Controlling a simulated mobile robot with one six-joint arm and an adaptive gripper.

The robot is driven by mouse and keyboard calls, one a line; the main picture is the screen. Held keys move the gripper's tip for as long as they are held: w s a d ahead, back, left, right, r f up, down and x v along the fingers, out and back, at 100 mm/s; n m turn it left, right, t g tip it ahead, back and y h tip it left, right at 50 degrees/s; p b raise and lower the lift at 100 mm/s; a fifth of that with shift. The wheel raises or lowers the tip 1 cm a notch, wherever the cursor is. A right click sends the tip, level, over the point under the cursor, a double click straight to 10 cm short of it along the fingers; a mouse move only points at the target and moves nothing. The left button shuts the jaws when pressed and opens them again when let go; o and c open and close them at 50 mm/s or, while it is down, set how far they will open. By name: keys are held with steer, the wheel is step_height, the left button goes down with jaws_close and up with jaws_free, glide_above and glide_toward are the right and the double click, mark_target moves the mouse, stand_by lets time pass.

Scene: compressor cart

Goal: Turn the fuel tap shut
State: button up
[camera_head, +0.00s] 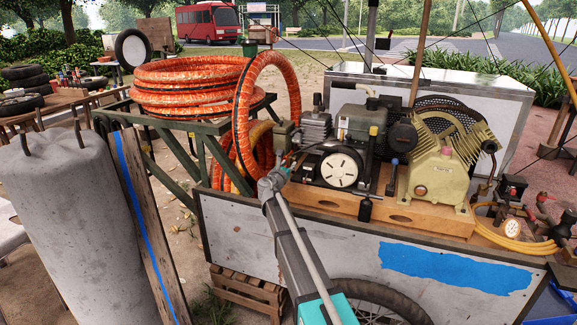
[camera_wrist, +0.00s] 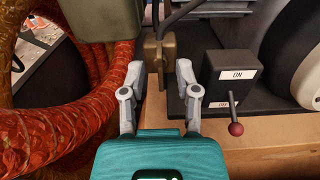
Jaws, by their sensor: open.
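A flat brass-coloured fitting (camera_wrist: 159,55), which looks like the fuel tap, stands upright below and right of an olive tank (camera_wrist: 103,18) in the wrist view. My gripper (camera_wrist: 159,72) is open, with one finger on each side of the fitting's lower part. I cannot tell whether either finger touches it. In the head view my gripper (camera_head: 284,168) reaches the left end of the engine (camera_head: 342,165), and the fitting is too small to make out there. The tap's handle position is not clear.
A black switch box (camera_wrist: 231,78) marked ON, with a red-knobbed lever (camera_wrist: 235,128), stands close right of my gripper. An orange hose (camera_wrist: 60,135) hangs close on the left. The yellow-green compressor (camera_head: 440,165) sits farther right on the cart (camera_head: 345,235).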

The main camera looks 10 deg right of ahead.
steer(key=shift+w+d, duration=0.1)
steer(key=shift+w, duration=0.05)
jaws_close()
